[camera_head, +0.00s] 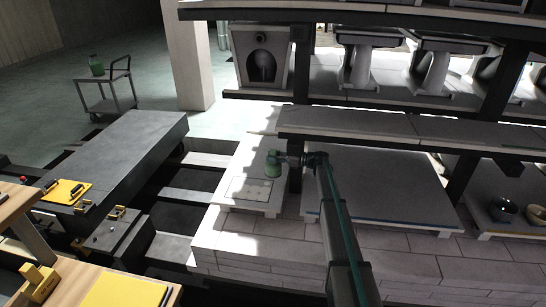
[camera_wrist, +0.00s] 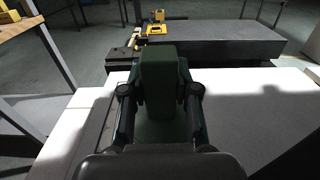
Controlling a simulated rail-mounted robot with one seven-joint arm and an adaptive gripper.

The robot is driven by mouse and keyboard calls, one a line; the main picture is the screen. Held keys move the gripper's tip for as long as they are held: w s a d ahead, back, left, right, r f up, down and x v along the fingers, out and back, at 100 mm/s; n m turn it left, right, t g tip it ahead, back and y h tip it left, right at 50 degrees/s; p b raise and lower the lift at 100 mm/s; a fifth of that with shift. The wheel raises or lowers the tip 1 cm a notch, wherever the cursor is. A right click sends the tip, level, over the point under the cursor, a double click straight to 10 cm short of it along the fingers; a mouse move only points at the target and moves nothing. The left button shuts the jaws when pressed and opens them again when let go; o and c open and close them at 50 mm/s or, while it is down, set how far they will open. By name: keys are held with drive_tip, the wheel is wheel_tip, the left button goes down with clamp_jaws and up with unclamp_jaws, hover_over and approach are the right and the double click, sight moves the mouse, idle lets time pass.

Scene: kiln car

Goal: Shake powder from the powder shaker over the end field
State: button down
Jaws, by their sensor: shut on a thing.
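The powder shaker (camera_head: 273,166) is a small green container, held above the left end of the kiln car deck. My gripper (camera_head: 283,158) reaches it from the right and is shut on it. In the wrist view the dark green shaker (camera_wrist: 160,75) sits between the two fingers (camera_wrist: 160,92) and hides what is straight below. The end field seems to be the pale slab (camera_head: 246,190) under the shaker, with a few faint pale spots on it. I cannot tell whether powder is falling.
A dark upright post (camera_head: 297,150) and the shelf (camera_head: 375,125) above stand close to my arm. A grey slab (camera_head: 375,185) lies to the right. A long dark block (camera_head: 115,150) is at left, and a cart (camera_head: 108,95) with a green bottle (camera_head: 97,68) stands behind.

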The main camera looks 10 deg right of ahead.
drive_tip(key=shift+f, duration=0.5)
drive_tip(key=p+x, duration=0.1)
drive_tip(key=x, duration=2)
idle(0.3)
drive_tip(key=shift+s+r, duration=0.1)
drive_tip(key=v, duration=2.1)
drive_tip(key=shift+p, duration=0.4)
drive_tip(key=shift+a, duration=0.1)
drive_tip(key=x, duration=2.1)
drive_tip(key=shift+p, duration=0.3)
